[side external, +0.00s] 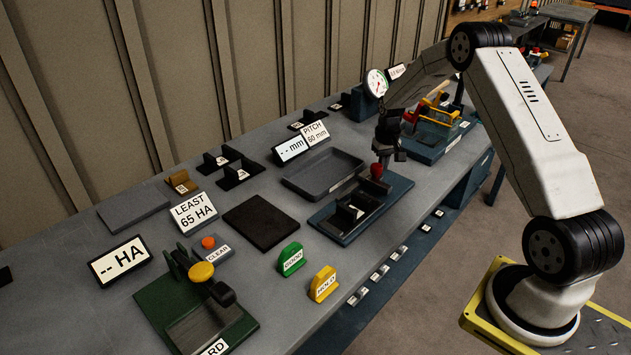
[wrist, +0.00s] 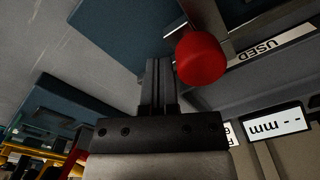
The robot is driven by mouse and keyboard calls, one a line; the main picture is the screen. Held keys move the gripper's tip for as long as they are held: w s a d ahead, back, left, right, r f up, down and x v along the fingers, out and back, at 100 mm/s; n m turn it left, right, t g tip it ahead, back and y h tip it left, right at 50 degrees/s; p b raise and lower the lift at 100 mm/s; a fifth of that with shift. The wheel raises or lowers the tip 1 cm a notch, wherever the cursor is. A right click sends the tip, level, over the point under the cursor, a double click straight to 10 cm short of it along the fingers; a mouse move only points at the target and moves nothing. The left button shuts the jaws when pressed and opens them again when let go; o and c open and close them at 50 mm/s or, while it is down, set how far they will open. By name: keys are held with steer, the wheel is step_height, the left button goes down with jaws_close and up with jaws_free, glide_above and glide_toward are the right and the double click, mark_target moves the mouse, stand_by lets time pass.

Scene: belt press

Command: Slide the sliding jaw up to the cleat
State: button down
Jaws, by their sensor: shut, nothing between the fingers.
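A blue base plate (side external: 395,186) on the bench carries a low dark jaw block with a red knob (side external: 376,170) at its far end. The red knob also shows large in the wrist view (wrist: 201,58). A dark upright block (side external: 347,213) stands nearer the plate's front end; it looks like the cleat, though small and dark. My gripper (side external: 384,156) is low over the knob end of the plate. In the wrist view my gripper (wrist: 159,64) has its fingers shut, empty, just left of the knob. Whether they touch it I cannot tell.
A grey tray (side external: 335,167) lies behind the plate, and a dark mat (side external: 261,223) lies to its left. Green (side external: 291,259) and yellow (side external: 323,284) labelled tags stand at the front left. A dial gauge (side external: 376,83) and a blue fixture (side external: 425,146) are beyond my gripper.

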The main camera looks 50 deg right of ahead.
steer(key=shift+a, duration=4)
stand_by(1.1)
steer(key=shift+d, duration=0.35)
stand_by(0.5)
steer(key=shift+r, duration=0.1)
step_height(320, 180, up, 9)
stand_by(1.3)
